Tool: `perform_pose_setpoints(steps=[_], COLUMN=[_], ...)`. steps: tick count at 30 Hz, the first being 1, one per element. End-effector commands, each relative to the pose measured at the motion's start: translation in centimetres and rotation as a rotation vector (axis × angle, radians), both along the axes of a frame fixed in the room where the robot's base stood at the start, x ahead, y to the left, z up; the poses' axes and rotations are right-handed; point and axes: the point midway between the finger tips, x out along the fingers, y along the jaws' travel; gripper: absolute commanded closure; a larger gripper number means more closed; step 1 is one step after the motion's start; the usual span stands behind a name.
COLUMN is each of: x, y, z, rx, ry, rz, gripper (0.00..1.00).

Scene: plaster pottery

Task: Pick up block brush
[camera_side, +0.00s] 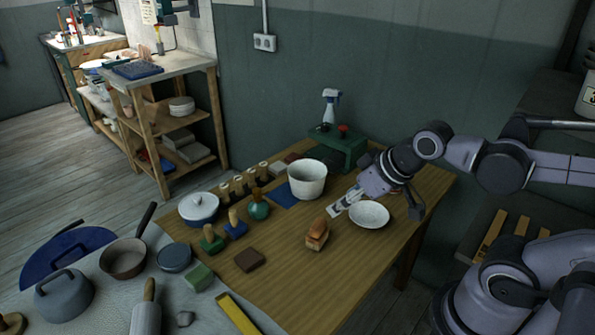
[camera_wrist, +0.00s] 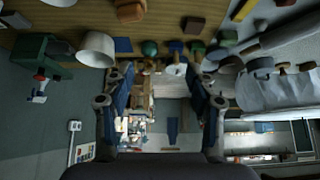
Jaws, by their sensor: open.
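The block brush (camera_side: 317,235), an orange-brown wooden block with a paler lower part, stands on the wooden table near its front middle. It also shows at the top edge of the wrist view (camera_wrist: 130,10), partly cut off. My gripper (camera_side: 343,204) is above the table, up and to the right of the brush in the side view, apart from it. In the wrist view its two fingers (camera_wrist: 160,78) are spread wide with nothing between them.
Table around the brush is clear.

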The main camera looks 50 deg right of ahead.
Motion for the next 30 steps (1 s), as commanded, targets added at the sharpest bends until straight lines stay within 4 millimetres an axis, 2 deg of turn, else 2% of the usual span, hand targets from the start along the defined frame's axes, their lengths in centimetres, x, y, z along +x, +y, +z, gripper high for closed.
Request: perform_pose_setpoints(steps=[5,8,17,23,30], x=[0.5,1.4,5.6,8.5,11.5], y=[-0.2,-0.5,-2.2,-3.4,-5.0], z=[0.1,0.2,-0.9,-2.9,-6.6], rx=[-0.040,-0.114,-0.402,-0.543,-0.653], ry=[0.019,0.057,0.237,0.355,0.476], rz=[0.047,0.142,0.598,0.932,1.349], gripper=[0.43,0.43,0.43,0.43,0.43])
